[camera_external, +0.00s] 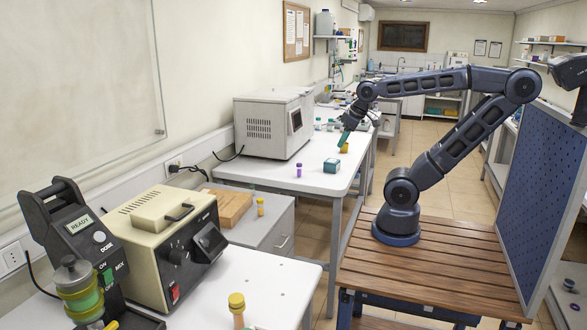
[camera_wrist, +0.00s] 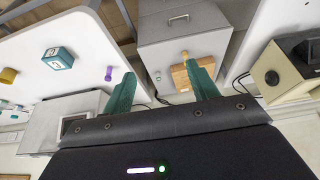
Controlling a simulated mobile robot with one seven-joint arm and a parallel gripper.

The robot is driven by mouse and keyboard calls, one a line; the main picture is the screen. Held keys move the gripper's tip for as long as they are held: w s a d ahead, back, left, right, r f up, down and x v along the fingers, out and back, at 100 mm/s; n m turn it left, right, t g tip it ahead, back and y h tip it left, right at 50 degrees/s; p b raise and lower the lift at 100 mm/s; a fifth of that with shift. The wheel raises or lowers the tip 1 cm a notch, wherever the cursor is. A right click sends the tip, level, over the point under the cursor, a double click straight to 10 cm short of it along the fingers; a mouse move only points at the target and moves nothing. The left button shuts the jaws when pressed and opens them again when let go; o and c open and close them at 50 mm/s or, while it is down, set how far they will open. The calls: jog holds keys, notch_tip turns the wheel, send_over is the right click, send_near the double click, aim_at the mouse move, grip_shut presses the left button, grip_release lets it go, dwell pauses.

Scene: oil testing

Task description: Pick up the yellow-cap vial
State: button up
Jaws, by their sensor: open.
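My gripper (camera_external: 345,138) is open, its green fingers pointing down over the middle white table; the wrist view shows the fingers (camera_wrist: 163,70) apart with nothing between them. Three yellow-topped things show. One small vial with a yellow cap (camera_external: 260,207) stands on the low grey cabinet beside a wooden block; it also shows in the wrist view (camera_wrist: 184,55), near the right finger. A larger yellow-capped vial (camera_external: 237,306) with an amber body stands on the front white table. A yellow object (camera_external: 344,148) sits just below my gripper, partly hidden, and appears at the wrist view's left edge (camera_wrist: 8,75).
A teal box (camera_external: 332,165) and a purple vial (camera_external: 299,169) stand on the middle table (camera_external: 270,178). The wooden block (camera_external: 228,206) and beige device (camera_external: 160,243) stand nearer. The middle table's front right part is clear.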

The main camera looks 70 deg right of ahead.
jog(key=shift+c, duration=0.7)
jog(key=shift+w, duration=0.15)
jog(key=m, duration=0.2)
send_over(259, 205)
jog(key=s, duration=0.3)
notch_tip(259, 205, down, 21)
jog(key=shift+h, duration=0.4)
jog(key=shift+d+x, duration=0.15)
jog(key=shift+x, duration=1.3)
jog(key=shift+d+x, duration=0.1)
jog(key=shift+x, duration=1.3)
jog(key=shift+s+x, duration=0.2)
jog(key=shift+x, duration=1.15)
jog(key=shift+s+x, duration=0.2)
jog(key=shift+x, duration=1.15)
jog(key=shift+f, duration=0.15)
jog(key=shift+c, duration=0.2)
